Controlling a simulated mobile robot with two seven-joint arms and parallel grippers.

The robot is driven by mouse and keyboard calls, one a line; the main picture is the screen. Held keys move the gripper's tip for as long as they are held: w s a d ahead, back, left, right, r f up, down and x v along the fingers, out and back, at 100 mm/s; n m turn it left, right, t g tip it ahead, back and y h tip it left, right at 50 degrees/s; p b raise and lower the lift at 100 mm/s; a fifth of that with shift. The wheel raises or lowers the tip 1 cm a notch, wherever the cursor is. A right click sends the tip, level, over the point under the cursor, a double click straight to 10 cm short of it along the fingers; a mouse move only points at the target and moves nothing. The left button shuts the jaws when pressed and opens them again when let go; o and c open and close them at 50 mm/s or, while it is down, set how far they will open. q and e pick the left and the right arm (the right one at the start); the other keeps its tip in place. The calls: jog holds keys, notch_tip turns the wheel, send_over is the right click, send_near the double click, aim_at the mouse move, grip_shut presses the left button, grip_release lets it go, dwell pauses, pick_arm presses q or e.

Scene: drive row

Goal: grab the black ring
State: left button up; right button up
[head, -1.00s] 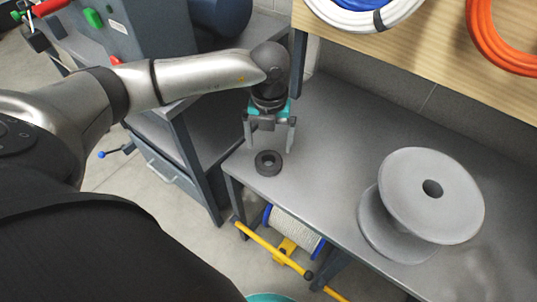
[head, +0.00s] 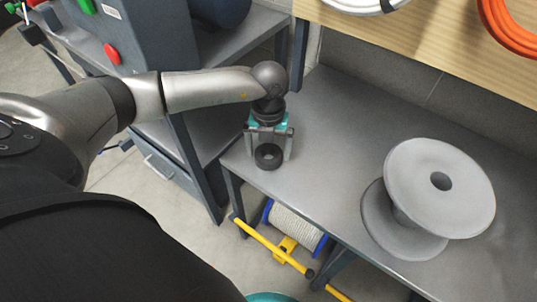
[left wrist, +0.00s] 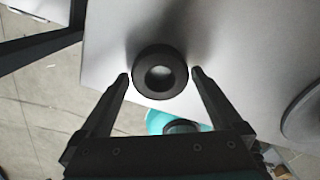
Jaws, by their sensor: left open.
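The black ring (head: 268,156) lies flat near the left end of the grey bench top (head: 335,140). My left gripper (head: 269,158) is open and points down over it, with a finger on either side of the ring. In the left wrist view the ring (left wrist: 160,72) is between and slightly beyond the fingertips of my left gripper (left wrist: 162,73), with small gaps at both sides. I cannot tell whether the fingers touch the bench. My right gripper is not in view.
A large grey spool (head: 440,185) stands on the bench to the right. A wooden panel (head: 430,40) with cable coils rises behind. Below the bench are a blue-and-white reel (head: 295,227) and a yellow bar (head: 262,245). The bench between ring and spool is clear.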

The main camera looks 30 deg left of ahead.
pick_arm(q)
jog(key=shift+f, duration=0.3)
jog(key=c, duration=1.2)
